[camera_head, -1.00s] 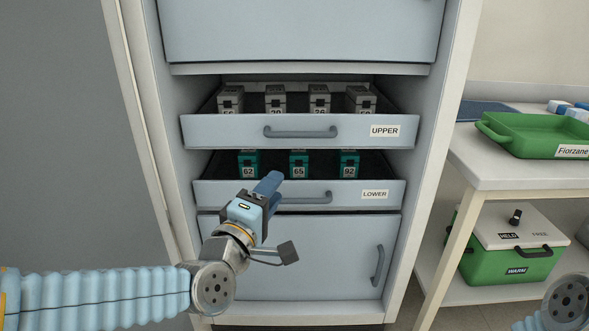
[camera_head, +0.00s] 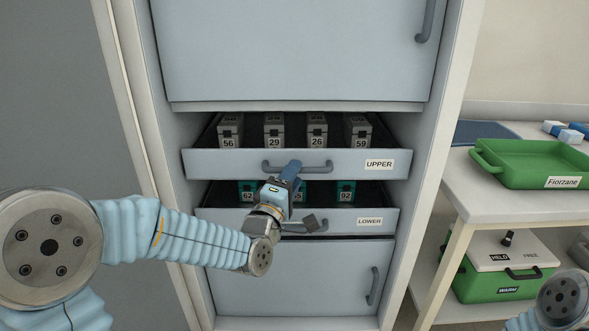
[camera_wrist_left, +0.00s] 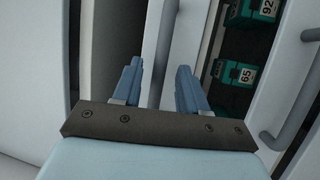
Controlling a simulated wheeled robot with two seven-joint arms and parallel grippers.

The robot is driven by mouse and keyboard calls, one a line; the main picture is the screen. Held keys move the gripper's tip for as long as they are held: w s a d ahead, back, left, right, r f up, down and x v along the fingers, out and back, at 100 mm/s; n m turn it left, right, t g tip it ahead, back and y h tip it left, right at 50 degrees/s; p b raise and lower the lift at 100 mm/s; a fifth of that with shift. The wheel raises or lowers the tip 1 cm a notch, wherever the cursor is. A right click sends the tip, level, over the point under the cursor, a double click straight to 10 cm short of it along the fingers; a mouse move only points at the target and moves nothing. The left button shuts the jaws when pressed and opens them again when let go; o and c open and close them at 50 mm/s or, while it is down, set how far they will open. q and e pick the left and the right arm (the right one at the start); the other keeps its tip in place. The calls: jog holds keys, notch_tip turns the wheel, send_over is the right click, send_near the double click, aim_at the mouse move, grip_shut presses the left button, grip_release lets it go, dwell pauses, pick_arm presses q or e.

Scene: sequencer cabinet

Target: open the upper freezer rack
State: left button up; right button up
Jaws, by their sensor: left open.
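The upper rack (camera_head: 225,163) is a pale blue drawer labelled UPPER, standing partly out of the cabinet with grey numbered boxes inside. Its grey bar handle (camera_head: 320,168) runs across the front. My left gripper (camera_head: 292,172) is open at the middle of this handle and hides part of it. In the left wrist view, the handle (camera_wrist_left: 166,45) passes between the two blue fingers (camera_wrist_left: 160,82), which are apart. My right gripper is out of view.
The lower rack (camera_head: 225,220), labelled LOWER, is also partly out just below, with teal boxes and its own handle. A closed door (camera_head: 290,50) is above. A green tray (camera_head: 525,165) stands on the side table at right, with a green-and-white box (camera_head: 505,265) underneath.

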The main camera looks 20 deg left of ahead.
pick_arm(q)
jog(key=shift+w+d+r, duration=0.1)
jog(key=shift+w, duration=0.45)
grip_shut()
